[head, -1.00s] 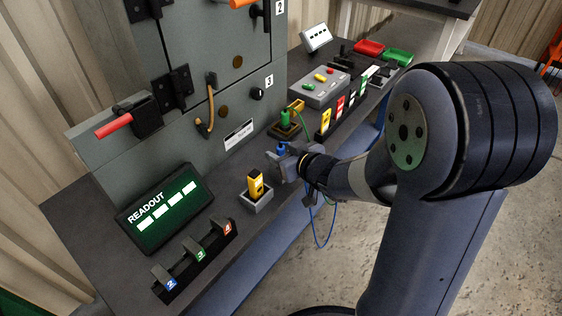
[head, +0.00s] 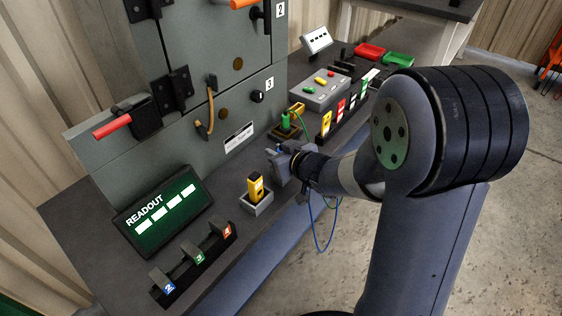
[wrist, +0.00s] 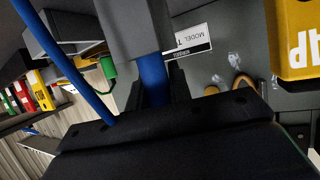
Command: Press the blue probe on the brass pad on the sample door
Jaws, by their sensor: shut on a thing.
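My gripper (head: 276,160) is shut on the blue probe, low over the bench and apart from the cabinet face. In the wrist view the blue probe (wrist: 152,78) shows as a blue shaft between the dark jaws; its tip is hidden. A blue cable (wrist: 68,62) runs from it and hangs below the arm in the head view. Two round brass pads show on the grey cabinet: an upper pad (head: 238,64) and a lower pad (head: 224,111) on the panel beside the number 3. I cannot tell which panel is the sample door.
A yellow meter (head: 255,186) stands in a grey holder just left of my gripper. A green probe (head: 285,121) stands in a stand behind it. A readout screen (head: 164,207) and a copper-coloured handle (head: 206,108) are farther left. Bare bench lies between cabinet and gripper.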

